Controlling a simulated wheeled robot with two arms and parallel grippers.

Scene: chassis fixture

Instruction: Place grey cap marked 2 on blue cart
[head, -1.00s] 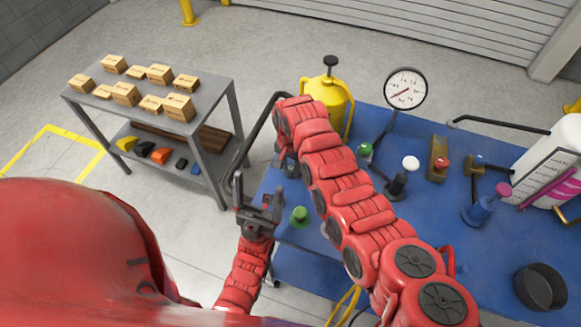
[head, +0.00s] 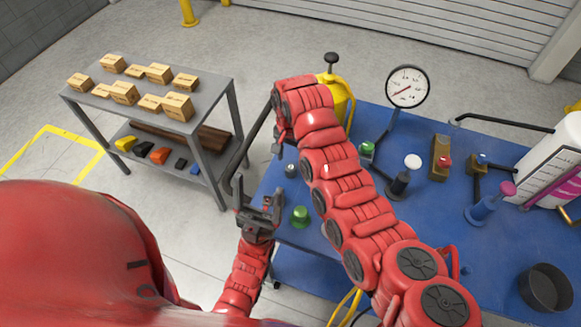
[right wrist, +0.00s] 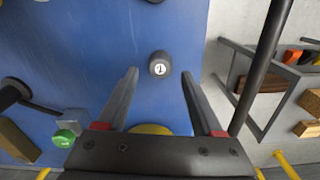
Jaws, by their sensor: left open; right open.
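The grey cap (head: 291,170) stands on the blue cart (head: 345,235) near its left edge. In the right wrist view the cap (right wrist: 159,64) shows a white label with a dark mark that I cannot read surely. My right gripper (head: 278,147) is open and empty just above and behind the cap in the head view. In the right wrist view, the cap appears between the open fingertips, apart from both fingers. My left gripper (head: 258,207) is open and empty beside the cart's left edge, left of a green cap (head: 300,216).
A yellow can (head: 336,95), a gauge (head: 407,87), posts with coloured caps and a black round dish (head: 543,287) stand on the cart. A dark rail (head: 250,140) runs along its left end. A grey shelf (head: 215,90) with boxes stands further left.

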